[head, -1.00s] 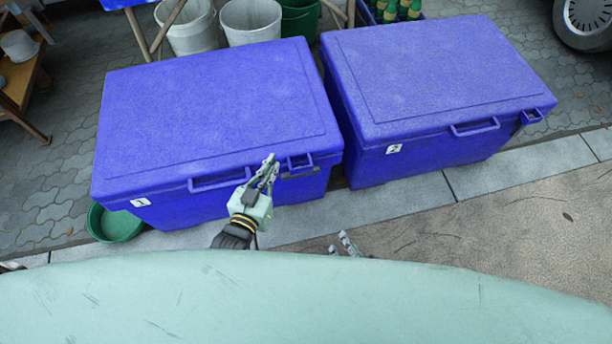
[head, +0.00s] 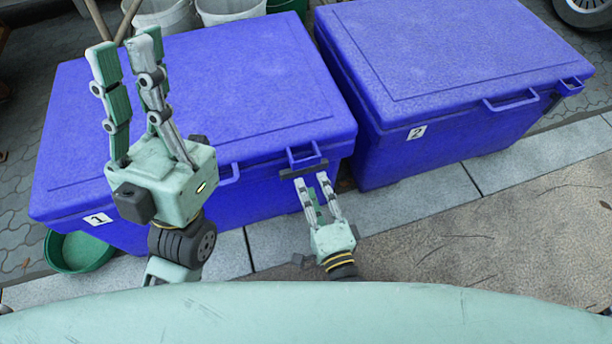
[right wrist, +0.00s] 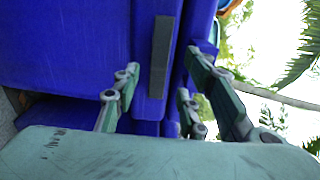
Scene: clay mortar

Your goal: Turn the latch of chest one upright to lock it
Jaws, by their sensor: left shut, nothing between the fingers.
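Chest one (head: 195,105) is the left blue chest, lid down, with a white "1" label at its lower left front. Its latch (head: 302,156) is a blue loop near the right front corner, with a dark grey bar at its lower end. In the right wrist view the dark bar (right wrist: 160,55) shows against the blue chest. My right gripper (head: 311,180) is open just below the latch, fingertips close to the bar; I cannot tell whether they touch it. In the right wrist view its fingers (right wrist: 160,80) stand either side of the bar. My left gripper (head: 127,50) is raised, shut and empty, hiding part of chest one.
Chest two (head: 460,60), also blue, stands to the right across a narrow gap. A green basin (head: 75,252) sits by chest one's left corner. Pale buckets (head: 230,10) stand behind. The paving in front on the right is clear.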

